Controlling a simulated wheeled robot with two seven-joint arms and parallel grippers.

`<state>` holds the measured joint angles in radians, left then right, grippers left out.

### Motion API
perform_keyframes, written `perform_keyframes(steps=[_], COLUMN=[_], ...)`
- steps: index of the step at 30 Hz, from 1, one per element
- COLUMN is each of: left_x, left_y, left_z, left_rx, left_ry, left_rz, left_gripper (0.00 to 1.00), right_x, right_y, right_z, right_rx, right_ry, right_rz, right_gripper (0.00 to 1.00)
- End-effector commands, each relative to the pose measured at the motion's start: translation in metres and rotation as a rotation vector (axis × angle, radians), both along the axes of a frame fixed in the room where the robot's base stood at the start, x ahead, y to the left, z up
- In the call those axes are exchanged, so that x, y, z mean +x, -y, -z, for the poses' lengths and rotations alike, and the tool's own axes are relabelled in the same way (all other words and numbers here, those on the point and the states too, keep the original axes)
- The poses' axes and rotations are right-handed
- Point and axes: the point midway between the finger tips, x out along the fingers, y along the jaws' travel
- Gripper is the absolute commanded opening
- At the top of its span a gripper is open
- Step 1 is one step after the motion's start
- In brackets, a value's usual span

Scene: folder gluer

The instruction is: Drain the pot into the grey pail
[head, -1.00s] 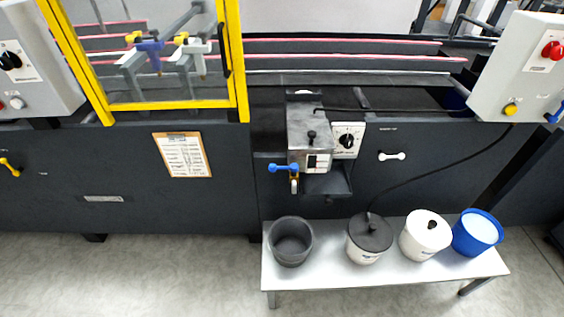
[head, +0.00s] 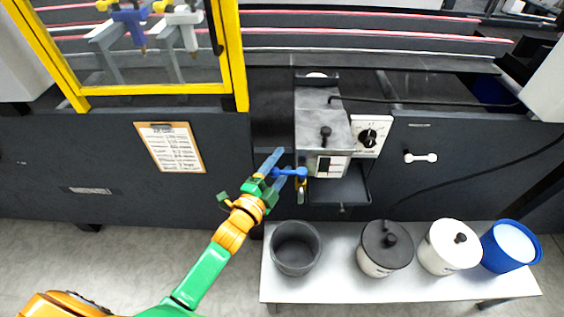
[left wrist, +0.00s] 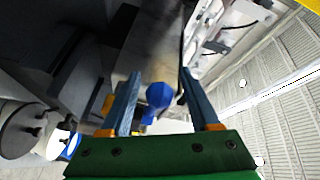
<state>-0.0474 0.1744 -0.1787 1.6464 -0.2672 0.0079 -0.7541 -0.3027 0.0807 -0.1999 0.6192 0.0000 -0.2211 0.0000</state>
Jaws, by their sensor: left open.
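The pot (head: 322,122) is a grey metal box with a black knob on its lid, mounted on the dark machine front. A drain valve with a blue lever (head: 289,172) sits at its lower left, above a yellowish spout (head: 301,186). The dark grey pail (head: 296,248) stands upright on the bench, below the valve in the picture; its inside looks empty. My left gripper (head: 284,163) is open at the blue lever. In the left wrist view, the lever's round blue end (left wrist: 159,95) shows between the fingers, with gaps on both sides. My right gripper is not in view.
The pale bench (head: 340,290) also carries a white pot with a dark lid (head: 386,248), a white lidded pot (head: 449,247) and a blue bucket (head: 511,246). A dial box (head: 369,137) and a dark tray (head: 345,190) adjoin the pot. A yellow-framed guard (head: 240,70) stands left.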

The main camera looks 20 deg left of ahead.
Motion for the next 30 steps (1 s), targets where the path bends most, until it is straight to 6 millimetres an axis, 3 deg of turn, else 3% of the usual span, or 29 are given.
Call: perform_keyframes(steps=[11,18,30], left_x=[0.0089,0.0087,0.0087], left_y=[0.0014,0.0013,0.0011], left_z=[0.0012,0.0014,0.0018], left_rx=[0.000,-0.001,-0.001], left_ry=[-0.004,-0.004,-0.005], left_rz=[-0.001,-0.002,-0.001], left_gripper=[0.62,0.00,0.00], right_x=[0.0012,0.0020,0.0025], right_y=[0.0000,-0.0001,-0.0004], right_z=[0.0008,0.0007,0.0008], right_rx=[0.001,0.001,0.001], right_ry=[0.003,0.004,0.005], right_rz=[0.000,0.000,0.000], right_gripper=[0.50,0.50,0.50])
